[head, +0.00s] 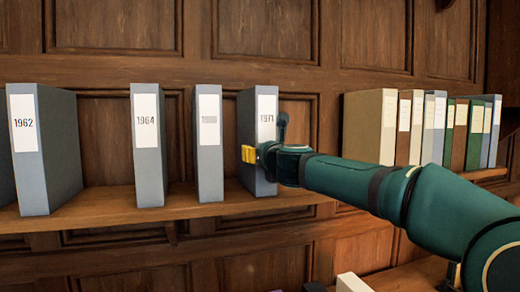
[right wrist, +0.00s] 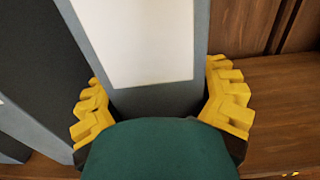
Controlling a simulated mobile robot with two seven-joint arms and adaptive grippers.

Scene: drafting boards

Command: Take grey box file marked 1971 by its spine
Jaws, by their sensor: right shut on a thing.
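The grey box file marked 1971 (head: 266,122) stands upright on the wooden shelf, rightmost of the grey files in the head view. My right gripper (head: 249,154) reaches it from the right and is shut on its spine, below the middle of the file. In the right wrist view, yellow fingers lie on both sides of the grey spine (right wrist: 152,98), below the white label (right wrist: 145,45). My palm hides the lower spine there. My left gripper is not in view.
Grey files marked 1962 (head: 45,170) and 1964 (head: 149,175), and one with a faint label (head: 210,170), stand to the left with gaps between. More files (head: 370,125) stand on the shelf at the right. The shelf (head: 100,213) backs onto wood panelling.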

